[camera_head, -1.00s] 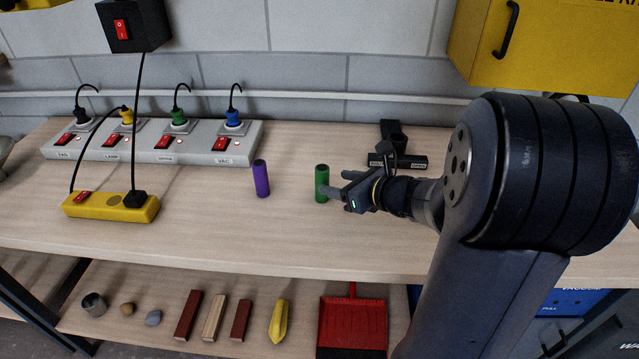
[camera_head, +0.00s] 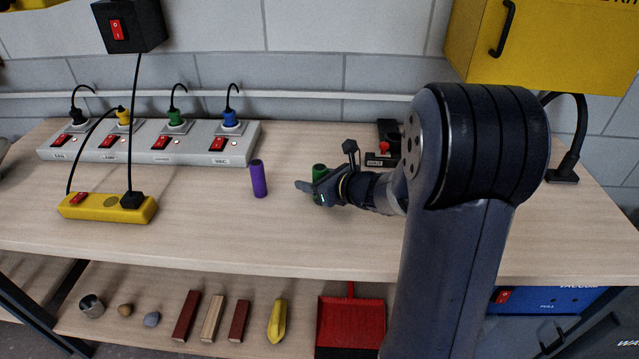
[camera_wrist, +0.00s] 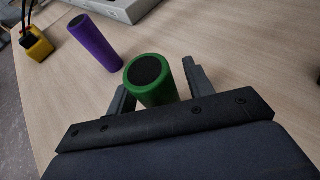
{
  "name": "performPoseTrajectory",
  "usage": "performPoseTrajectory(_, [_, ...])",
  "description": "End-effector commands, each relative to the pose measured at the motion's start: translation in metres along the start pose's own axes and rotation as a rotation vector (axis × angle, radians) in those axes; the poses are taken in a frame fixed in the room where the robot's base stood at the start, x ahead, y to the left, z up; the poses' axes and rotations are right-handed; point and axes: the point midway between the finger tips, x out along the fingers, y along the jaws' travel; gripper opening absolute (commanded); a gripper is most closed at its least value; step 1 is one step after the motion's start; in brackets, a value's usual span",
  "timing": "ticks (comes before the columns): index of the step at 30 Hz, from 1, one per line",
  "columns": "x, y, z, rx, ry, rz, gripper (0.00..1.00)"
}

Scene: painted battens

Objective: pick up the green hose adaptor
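The green hose adaptor (camera_head: 319,171) is an upright cylinder with a dark top, standing on the workbench (camera_head: 220,225). In the wrist view the green hose adaptor (camera_wrist: 152,88) sits between my two fingers, its body nearer the middle of the gap. My gripper (camera_head: 314,190) is low over the bench at the adaptor. In the wrist view my gripper (camera_wrist: 155,86) looks open, with a narrow gap on each side of the adaptor. The adaptor's lower part is hidden by my gripper in the head view.
A purple cylinder (camera_head: 258,179) stands upright to the left; it also shows in the wrist view (camera_wrist: 95,42). A yellow power strip (camera_head: 108,208) and a grey socket bank (camera_head: 150,145) lie further left. A dark item with a red knob (camera_head: 384,148) is behind my wrist.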

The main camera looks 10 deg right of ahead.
Motion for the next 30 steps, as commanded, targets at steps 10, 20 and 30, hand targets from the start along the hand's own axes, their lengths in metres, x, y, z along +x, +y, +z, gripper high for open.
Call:
performPoseTrajectory(10, [0.0, 0.0, 0.0, 0.0, 0.0, 0.0, 0.21])
performPoseTrajectory(20, [0.0, 0.0, 0.0, 0.0, 0.0, 0.0, 0.07])
performPoseTrajectory(30, [-0.018, 0.0, 0.042, -0.005, -0.004, -0.001, 0.07])
